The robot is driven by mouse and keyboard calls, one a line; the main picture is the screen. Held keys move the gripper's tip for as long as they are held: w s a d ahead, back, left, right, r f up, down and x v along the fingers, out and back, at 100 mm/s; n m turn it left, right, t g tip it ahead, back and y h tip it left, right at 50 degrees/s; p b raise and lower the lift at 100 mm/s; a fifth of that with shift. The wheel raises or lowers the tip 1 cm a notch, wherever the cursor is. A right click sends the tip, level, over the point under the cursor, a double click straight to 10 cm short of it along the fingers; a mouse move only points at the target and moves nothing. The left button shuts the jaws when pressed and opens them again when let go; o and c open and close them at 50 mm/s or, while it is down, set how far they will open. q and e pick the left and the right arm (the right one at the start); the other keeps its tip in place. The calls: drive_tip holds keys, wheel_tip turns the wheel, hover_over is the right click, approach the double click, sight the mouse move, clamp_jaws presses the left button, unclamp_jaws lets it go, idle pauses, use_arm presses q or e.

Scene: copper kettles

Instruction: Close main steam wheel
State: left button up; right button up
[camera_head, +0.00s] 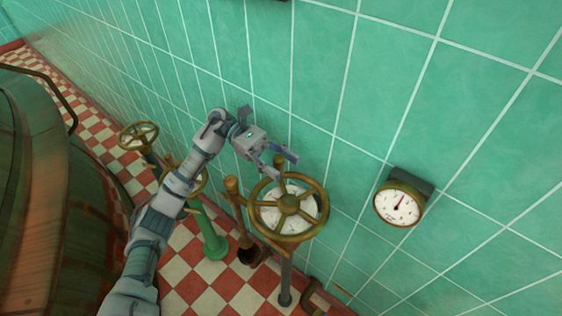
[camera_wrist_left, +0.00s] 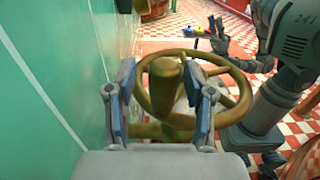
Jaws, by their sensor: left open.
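A brass handwheel (camera_head: 289,204) with several spokes stands in front of the green tiled wall, with a pale dial face behind its spokes. No label on it is readable. My left gripper (camera_head: 284,165) is open at the wheel's upper rim. In the left wrist view, the left fingers (camera_wrist_left: 165,103) stand on either side of an upright brass part (camera_wrist_left: 163,82) at the near rim; I cannot tell whether they touch it. A grey arm shows at the right of that view, with a dark hand-like shape behind the wheel; I cannot tell whether it is my right gripper.
A round gauge (camera_head: 398,205) is on the wall to the right. A smaller handwheel (camera_head: 138,136) and a green pipe (camera_head: 212,240) stand to the left. A large copper vessel (camera_head: 35,200) fills the left side. The floor (camera_head: 205,288) is red and white checkered.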

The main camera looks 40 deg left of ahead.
use_arm(q)
drive_tip(key=a, duration=1.2)
drive_tip(key=shift+f, duration=0.1)
